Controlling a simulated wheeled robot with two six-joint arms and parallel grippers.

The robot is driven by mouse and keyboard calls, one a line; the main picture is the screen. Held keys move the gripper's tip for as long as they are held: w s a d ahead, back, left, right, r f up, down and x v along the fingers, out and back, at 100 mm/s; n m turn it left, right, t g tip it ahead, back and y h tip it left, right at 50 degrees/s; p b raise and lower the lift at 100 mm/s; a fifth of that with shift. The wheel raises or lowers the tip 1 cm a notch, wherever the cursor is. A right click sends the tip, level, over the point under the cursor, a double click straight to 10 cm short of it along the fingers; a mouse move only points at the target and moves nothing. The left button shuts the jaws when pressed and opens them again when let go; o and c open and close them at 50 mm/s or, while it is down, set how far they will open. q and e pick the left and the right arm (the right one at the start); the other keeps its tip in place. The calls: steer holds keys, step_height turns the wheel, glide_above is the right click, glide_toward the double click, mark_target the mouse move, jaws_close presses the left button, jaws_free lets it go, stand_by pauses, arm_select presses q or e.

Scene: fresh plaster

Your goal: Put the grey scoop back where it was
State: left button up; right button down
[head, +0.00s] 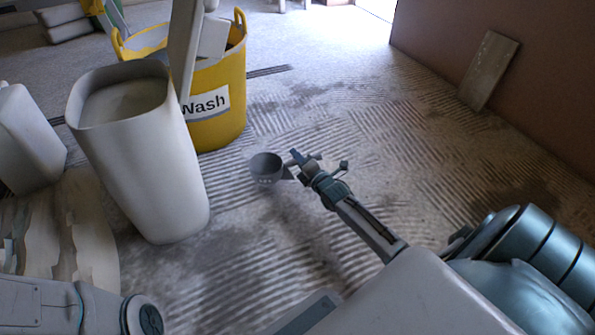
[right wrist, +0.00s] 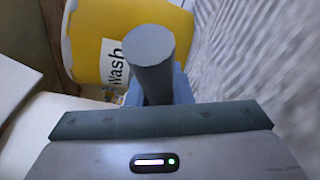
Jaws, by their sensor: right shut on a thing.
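The grey scoop (head: 266,168) is a small round cup, held above the ribbed floor near the middle of the head view. My right gripper (head: 306,168) is shut on its handle, with the cup to the left of the jaws. My left gripper is not in view.
A yellow tub (head: 222,112) labelled "Wash" stands behind the bin, with pale things in it. A white container (head: 28,140) is at far left. A board (head: 488,70) leans on the brown wall (head: 535,65). The floor (head: 390,130) right of the scoop is open.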

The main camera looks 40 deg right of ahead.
step_height(320, 180, down, 4)
steer(key=b, duration=0.3)
steer(key=shift+r, duration=0.3)
steer(key=c, duration=1.3)
jaws_free()
